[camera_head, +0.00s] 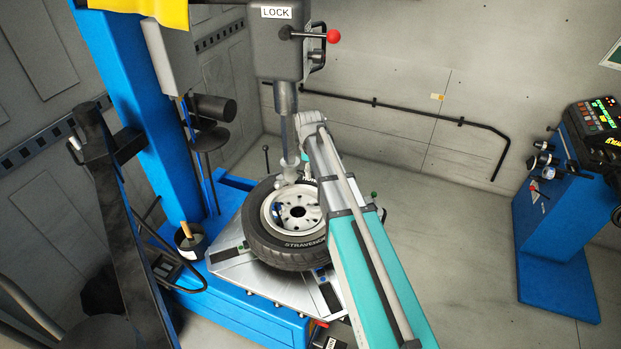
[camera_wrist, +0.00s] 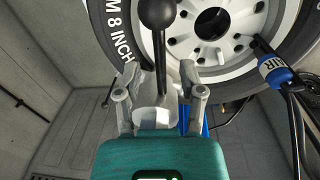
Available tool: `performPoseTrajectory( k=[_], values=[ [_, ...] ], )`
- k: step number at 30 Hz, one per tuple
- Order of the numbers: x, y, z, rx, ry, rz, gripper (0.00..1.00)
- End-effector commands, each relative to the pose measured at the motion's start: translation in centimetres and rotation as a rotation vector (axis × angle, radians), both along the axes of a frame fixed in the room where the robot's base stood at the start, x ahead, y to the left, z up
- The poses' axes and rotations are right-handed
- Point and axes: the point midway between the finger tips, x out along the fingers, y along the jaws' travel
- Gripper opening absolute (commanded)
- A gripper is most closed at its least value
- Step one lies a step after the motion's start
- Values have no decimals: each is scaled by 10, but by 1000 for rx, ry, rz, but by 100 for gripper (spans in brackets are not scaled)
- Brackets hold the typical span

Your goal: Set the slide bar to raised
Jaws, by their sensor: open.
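The slide bar (camera_head: 285,108) is a grey metal post coming down from the post head marked LOCK (camera_head: 278,45). Its lower end reaches close to the tyre on the wheel (camera_head: 296,211). A lock lever with a red ball (camera_head: 333,36) sticks out to the right of the post head. In the wrist view my gripper (camera_wrist: 160,95) is open, with a pale grey part (camera_wrist: 154,108) and a dark rod with a black ball (camera_wrist: 157,14) between or beyond its fingers. Contact cannot be told. In the head view my arm largely hides my gripper near the bar's lower end.
The wheel lies on the turntable of the blue tyre changer (camera_head: 242,312). A blue column (camera_head: 135,90) stands at left. A blue balancer cabinet (camera_head: 553,215) stands at right. An air hose with a blue fitting (camera_wrist: 273,67) is right in the wrist view.

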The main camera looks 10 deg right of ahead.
Motion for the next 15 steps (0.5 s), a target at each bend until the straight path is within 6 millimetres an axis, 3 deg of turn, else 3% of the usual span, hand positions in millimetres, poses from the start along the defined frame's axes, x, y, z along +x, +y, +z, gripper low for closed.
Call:
performPoseTrajectory(
  k=[6, 15],
  values=[
    [1, 0, -15, 0, 0, 0, 51],
    [1, 0, -18, 0, 0, 1, 51]
  ],
)
